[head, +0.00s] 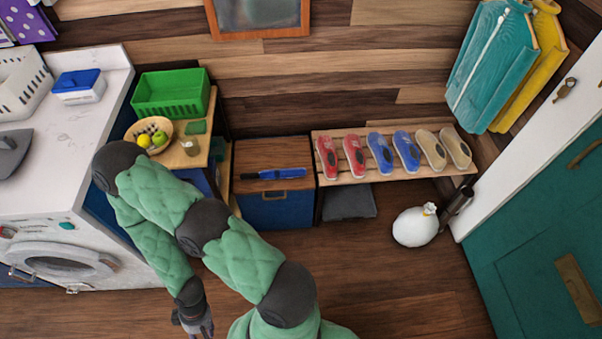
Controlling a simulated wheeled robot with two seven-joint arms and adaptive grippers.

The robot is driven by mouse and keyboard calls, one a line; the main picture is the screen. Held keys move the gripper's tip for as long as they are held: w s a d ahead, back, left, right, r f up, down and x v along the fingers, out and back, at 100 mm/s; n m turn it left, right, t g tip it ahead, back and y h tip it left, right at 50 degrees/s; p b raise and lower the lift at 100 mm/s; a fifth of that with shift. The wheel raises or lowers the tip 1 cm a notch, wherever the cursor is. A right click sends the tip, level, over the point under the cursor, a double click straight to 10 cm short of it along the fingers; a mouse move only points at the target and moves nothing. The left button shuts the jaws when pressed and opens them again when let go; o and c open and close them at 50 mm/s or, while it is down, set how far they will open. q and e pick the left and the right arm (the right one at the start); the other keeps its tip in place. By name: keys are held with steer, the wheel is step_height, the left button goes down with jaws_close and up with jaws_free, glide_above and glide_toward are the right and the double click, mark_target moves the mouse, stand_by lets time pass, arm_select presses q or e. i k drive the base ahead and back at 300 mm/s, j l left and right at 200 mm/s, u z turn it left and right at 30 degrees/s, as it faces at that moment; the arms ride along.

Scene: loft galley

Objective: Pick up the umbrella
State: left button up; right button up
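A folded blue umbrella (284,173) with dark parts lies on the wooden top of a low blue-fronted cabinet (275,209) against the back wall. My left arm, in green quilted cover, bends up and left, then down. My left gripper (200,330) hangs at the bottom edge, in front of the washing machine, well apart from the umbrella. It holds nothing that I can see; its fingers are small and partly cut off, so their opening is unclear. My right gripper is out of view.
A slatted shoe bench (395,181) with several shoes stands right of the cabinet. A wooden shelf (196,158) with a green basket (172,93) and fruit bowl stands left, beside the washing machine (60,262). A white sack (415,228) sits on the otherwise mostly clear floor.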

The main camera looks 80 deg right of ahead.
mark_target(298, 172)
steer(key=z, duration=4.25)
steer(key=j+u, duration=0.15)
steer(key=u, duration=1.6)
steer(key=i+j+u, duration=0.1)
steer(key=i+u, duration=0.15)
steer(key=i, duration=0.3)
steer(key=i+u, duration=0.3)
steer(key=i, duration=0.25)
